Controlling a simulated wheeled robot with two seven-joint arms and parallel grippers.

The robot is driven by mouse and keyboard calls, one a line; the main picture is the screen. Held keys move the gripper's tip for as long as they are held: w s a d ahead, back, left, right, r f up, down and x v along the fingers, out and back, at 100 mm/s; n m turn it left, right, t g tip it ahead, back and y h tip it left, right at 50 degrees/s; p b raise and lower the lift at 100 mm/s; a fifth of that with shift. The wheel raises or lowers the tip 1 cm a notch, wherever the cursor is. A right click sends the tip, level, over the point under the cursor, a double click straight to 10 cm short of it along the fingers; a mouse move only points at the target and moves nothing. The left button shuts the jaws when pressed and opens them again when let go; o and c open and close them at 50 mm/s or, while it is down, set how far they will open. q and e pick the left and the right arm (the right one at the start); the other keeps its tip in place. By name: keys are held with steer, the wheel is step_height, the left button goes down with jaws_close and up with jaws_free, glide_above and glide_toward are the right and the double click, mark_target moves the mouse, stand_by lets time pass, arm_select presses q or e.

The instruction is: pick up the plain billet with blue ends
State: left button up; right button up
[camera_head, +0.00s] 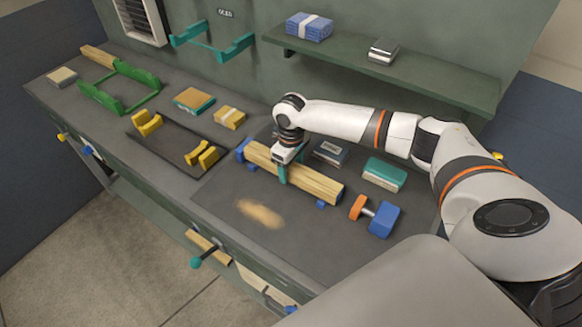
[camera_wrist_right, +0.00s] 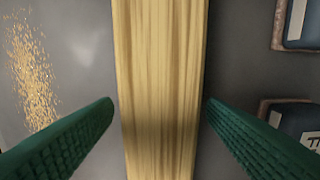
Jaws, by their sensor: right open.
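A plain pale wooden billet (camera_head: 318,184) lies lengthwise on a dark mat, with blue at its far left end and small blue pieces low along its near side. I cannot tell whether the blue at the left belongs to the billet or its support. It also shows in the right wrist view (camera_wrist_right: 158,60) as a grained strip running top to bottom. My right gripper (camera_head: 291,172) is over the billet's middle. In the right wrist view its green ridged fingers (camera_wrist_right: 158,103) are open, one on each side, with a gap on both sides. My left gripper is out of view.
Dark boxes (camera_head: 330,152) and a teal-topped block (camera_head: 384,174) lie behind the billet. An orange and blue clamp-like piece (camera_head: 382,219) is at its right. Yellow cradles (camera_head: 201,154) and a green frame (camera_head: 108,101) are left. Shavings (camera_head: 260,213) lie in front on otherwise clear mat.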

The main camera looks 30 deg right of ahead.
steer(key=shift+f, duration=0.6)
steer(key=c, duration=1.3)
